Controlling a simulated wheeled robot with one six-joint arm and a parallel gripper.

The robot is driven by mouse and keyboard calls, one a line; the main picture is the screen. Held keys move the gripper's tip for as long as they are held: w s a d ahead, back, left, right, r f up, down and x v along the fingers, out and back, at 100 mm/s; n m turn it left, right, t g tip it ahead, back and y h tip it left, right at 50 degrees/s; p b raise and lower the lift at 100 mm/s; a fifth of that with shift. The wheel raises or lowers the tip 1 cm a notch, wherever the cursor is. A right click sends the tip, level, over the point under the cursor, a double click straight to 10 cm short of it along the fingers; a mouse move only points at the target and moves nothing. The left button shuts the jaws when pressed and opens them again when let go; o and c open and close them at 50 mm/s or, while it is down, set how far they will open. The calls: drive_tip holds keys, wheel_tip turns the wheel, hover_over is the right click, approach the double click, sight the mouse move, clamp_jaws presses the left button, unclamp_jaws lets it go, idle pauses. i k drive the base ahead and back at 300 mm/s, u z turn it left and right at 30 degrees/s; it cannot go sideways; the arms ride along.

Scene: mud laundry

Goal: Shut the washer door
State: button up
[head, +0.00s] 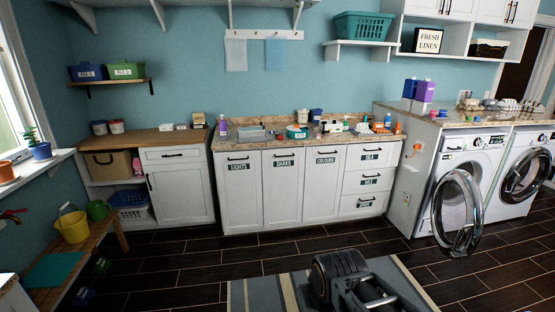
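The white front-loading washer (432,190) stands at the right under the stone counter. Its round door (472,235), a glass pane in a chrome ring, is swung wide open and stands out from the front into the room. The dark drum opening shows partly behind the ring. My gripper (385,293) is at the bottom centre, low over the striped rug, well to the left of the door and apart from it. Its fingertips are not clear, and I see nothing held in it.
A second white machine (515,205) with a round chrome door (523,176) stands right of the washer. White cabinets (290,188) line the back wall. A wooden bench (92,250) is at the left. The dark tiled floor (415,255) between the rug (262,292) and the washer is clear.

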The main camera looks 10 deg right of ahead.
sight(464, 245)
drive_tip(key=i, duration=2.35)
drive_tip(key=z, duration=2.6)
